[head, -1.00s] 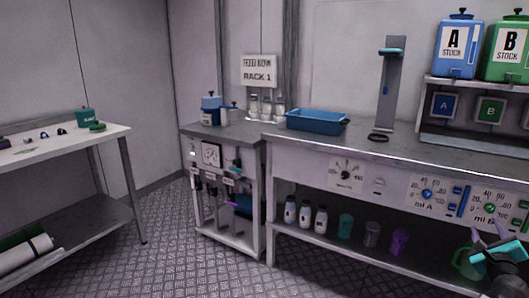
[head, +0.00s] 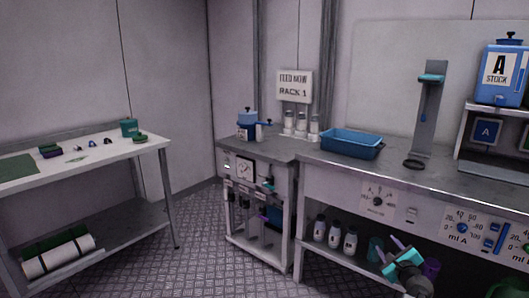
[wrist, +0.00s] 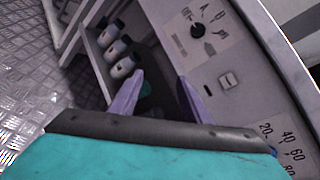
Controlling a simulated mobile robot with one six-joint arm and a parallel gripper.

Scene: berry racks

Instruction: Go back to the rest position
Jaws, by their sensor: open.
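My gripper (head: 397,248) is at the lower right of the head view, in front of the lower shelf of the long bench. Its two purple-tipped fingers are spread apart. In the wrist view my gripper (wrist: 160,95) also shows open, with nothing held between the fingers. Behind the fingers are the dark shelf space and the bench's front panel (wrist: 235,60).
The bench (head: 400,183) carries a blue tray (head: 350,143) and a stand (head: 428,110). White bottles (head: 335,235) stand on its lower shelf. A smaller cart (head: 240,172) stands left of it. A white table (head: 110,155) is at the left. The patterned floor (head: 200,260) between them is clear.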

